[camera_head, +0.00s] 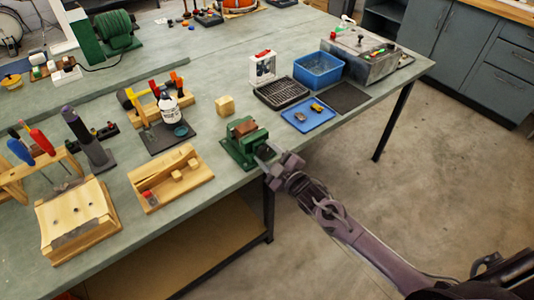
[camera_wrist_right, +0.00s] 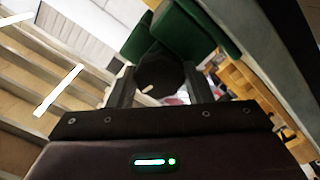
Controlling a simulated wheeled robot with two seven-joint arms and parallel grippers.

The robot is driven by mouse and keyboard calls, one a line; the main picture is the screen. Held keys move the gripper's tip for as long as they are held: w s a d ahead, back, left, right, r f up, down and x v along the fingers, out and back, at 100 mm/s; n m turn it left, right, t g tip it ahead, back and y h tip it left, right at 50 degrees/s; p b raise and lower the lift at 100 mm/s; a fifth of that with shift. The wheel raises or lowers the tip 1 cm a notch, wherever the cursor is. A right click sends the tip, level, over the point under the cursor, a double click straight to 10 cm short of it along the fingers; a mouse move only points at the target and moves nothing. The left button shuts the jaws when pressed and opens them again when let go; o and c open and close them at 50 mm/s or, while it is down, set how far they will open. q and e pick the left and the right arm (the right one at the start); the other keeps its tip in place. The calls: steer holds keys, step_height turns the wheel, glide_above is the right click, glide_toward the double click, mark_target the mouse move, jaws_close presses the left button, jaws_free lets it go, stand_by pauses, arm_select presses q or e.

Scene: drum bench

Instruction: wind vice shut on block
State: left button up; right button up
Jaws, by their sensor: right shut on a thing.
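The green vice (camera_head: 238,153) stands at the front edge of the bench. A brown block (camera_head: 246,128) sits at its jaws; I cannot tell whether both jaws touch it. My right gripper (camera_head: 267,153) is at the vice's front end, just off the bench edge. In the right wrist view, its two fingers (camera_wrist_right: 160,88) are shut on a dark round handle (camera_wrist_right: 158,72), with the green vice body (camera_wrist_right: 180,32) behind it. The handle is mostly hidden by the gripper in the head view. My left gripper is not in view.
A pale wooden cube (camera_head: 225,105) lies behind the vice. A wooden jig board (camera_head: 172,178) is to the left. A blue tray (camera_head: 308,114) and a black mesh tray (camera_head: 281,93) are to the right. Open floor lies in front of the bench.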

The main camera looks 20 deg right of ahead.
steer(key=m, duration=0.5)
steer(key=shift+s+f+m+p, duration=0.1)
steer(key=shift+f+m+p, duration=0.2)
steer(key=shift+p, duration=0.1)
steer(key=shift+f+m+p, duration=0.1)
steer(key=shift+m+p, duration=0.25)
steer(key=shift+m, duration=1.45)
steer(key=o, duration=0.8)
steer(key=shift+s, duration=0.1)
steer(key=shift+c, duration=0.2)
steer(key=shift+o, duration=1.1)
steer(key=shift+d, duration=0.1)
steer(key=shift+r, duration=0.3)
